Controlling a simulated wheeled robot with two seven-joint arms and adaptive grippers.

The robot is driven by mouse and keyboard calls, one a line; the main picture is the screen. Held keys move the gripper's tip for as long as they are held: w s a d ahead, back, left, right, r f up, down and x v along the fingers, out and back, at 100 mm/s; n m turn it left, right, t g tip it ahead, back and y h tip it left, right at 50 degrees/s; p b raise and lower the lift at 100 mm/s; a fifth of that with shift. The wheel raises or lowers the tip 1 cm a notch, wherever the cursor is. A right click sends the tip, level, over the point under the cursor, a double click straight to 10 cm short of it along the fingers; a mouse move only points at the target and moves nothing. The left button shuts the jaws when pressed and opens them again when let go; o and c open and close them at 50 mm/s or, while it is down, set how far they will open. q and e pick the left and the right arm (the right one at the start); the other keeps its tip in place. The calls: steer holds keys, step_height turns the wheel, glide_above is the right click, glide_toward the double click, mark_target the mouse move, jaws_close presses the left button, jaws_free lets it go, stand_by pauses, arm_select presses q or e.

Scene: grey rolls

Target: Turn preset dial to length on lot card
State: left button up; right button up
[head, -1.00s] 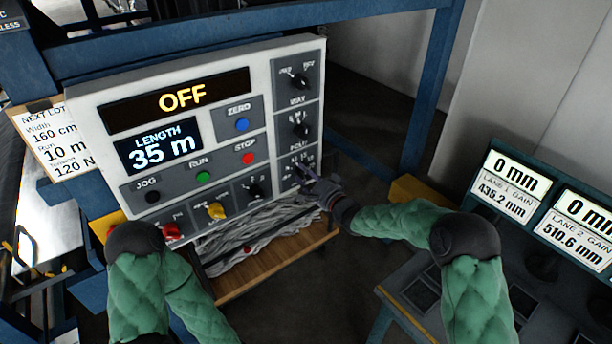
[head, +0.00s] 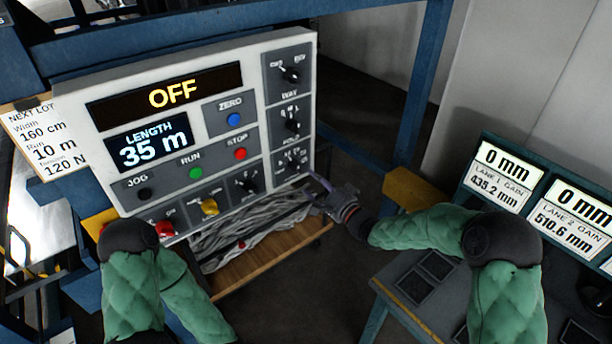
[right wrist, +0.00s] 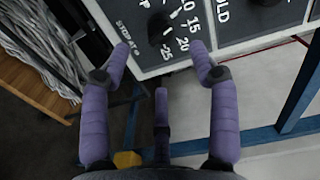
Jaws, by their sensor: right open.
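The white control panel (head: 204,100) shows OFF and LENGTH 35 m. The lot card (head: 42,140), left of the panel, reads Width 160 cm, Run 10 m and 120 N. A black dial (head: 292,166) with a numbered scale sits at the panel's lower right corner. It shows in the right wrist view (right wrist: 160,28) with 10, 15, 20 and 25 around it; its pointer setting is unclear. My right gripper (head: 318,186) is open and empty, just right of and below this dial. Its purple fingers (right wrist: 161,52) are apart, with the dial ahead between them. My left gripper is not in view.
Other controls include two upper dials (head: 290,74), a lower black knob (head: 247,182), a yellow knob (head: 209,207) and a red knob (head: 165,229). A blue post (head: 424,85) stands right of the panel. Lane gain displays (head: 503,176) stand at the right.

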steer(key=v, duration=0.3)
steer(key=shift+s+d, duration=0.15)
steer(key=shift+s, duration=0.15)
steer(key=s+d+f+n+g+h+b, duration=0.1)
steer(key=s+f+g+h, duration=0.15)
steer(key=f, duration=0.65)
steer(key=s+d+f+g+h+b, duration=0.1)
steer(key=s+f, duration=0.3)
steer(key=f, duration=0.5)
steer(key=s+d+f+n+g+h+b, duration=0.1)
steer(key=s+f+g+h+b, duration=0.15)
steer(key=f, duration=0.65)
steer(key=s+f+n+g, duration=0.1)
steer(key=s+f+g, duration=0.1)
steer(key=s+f, duration=0.3)
steer(key=s+f+n+g+b, duration=0.1)
steer(key=s+f, duration=0.5)
steer(key=s, duration=0.6)
steer(key=s+f+n+g+b, duration=0.1)
steer(key=s+f+n+g, duration=0.1)
steer(key=s+f+g, duration=0.3)
steer(key=s+f, duration=0.1)
steer(key=s, duration=0.3)
steer(key=shift+a+h, duration=0.25)
steer(key=shift+h, duration=0.05)
